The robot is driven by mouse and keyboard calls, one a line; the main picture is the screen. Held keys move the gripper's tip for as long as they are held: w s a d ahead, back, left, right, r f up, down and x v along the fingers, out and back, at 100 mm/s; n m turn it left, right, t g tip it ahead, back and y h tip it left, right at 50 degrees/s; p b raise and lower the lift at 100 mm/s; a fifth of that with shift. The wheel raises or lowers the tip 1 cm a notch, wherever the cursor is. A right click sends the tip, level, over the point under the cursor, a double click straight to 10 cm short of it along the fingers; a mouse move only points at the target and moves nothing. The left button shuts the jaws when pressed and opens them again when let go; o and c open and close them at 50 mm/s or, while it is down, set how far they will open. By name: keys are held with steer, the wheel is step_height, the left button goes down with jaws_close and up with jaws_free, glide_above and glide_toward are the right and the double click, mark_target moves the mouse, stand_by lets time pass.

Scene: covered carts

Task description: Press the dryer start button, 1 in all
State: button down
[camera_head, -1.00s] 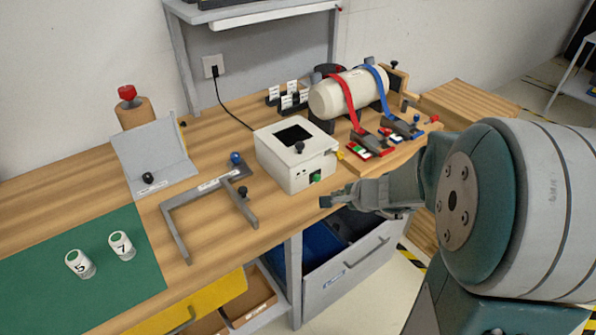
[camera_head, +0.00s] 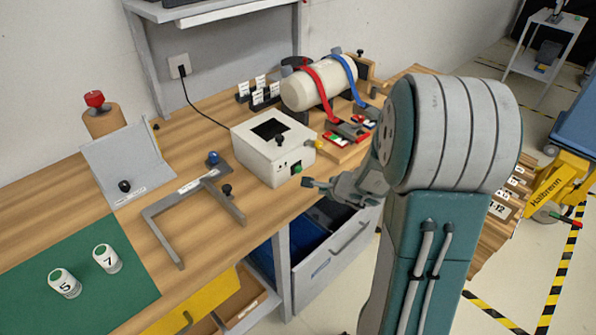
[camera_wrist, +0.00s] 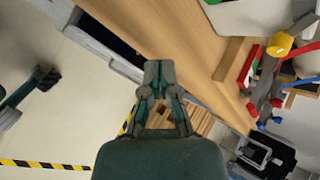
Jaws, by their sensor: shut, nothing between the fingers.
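The dryer looks to be the white box (camera_head: 262,160) with a dark square opening on top, standing near the front edge of the wooden bench. Its green button (camera_head: 297,168) is low on the front face, with a black knob above it on the top. My gripper (camera_head: 306,183) is shut and empty, just in front of and slightly below the green button, with a small gap that I cannot measure. In the wrist view my gripper (camera_wrist: 158,66) points at the bench edge. The button cannot be made out there.
A grey bracket frame (camera_head: 165,238) lies left of the box. A green mat (camera_head: 30,285) holds two numbered cylinders. An open drawer (camera_head: 335,250) is below the bench edge.

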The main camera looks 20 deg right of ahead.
mark_target(299, 170)
steer(key=w, duration=0.2)
steer(key=w+a, duration=0.1)
steer(key=w, duration=0.2)
steer(key=shift+f, duration=0.1)
steer(key=shift+w+a, duration=0.5)
steer(key=shift+w, duration=0.15)
steer(key=shift+d, duration=0.15)
steer(key=shift+w, duration=0.1)
stand_by(0.6)
steer(key=shift+w+a, duration=0.2)
steer(key=shift+w, duration=0.05)
steer(key=shift+w+a, duration=0.15)
steer(key=shift+w, duration=0.35)
stand_by(0.7)
stand_by(0.4)
steer(key=shift+s+d, duration=0.25)
steer(key=shift+s, duration=0.65)
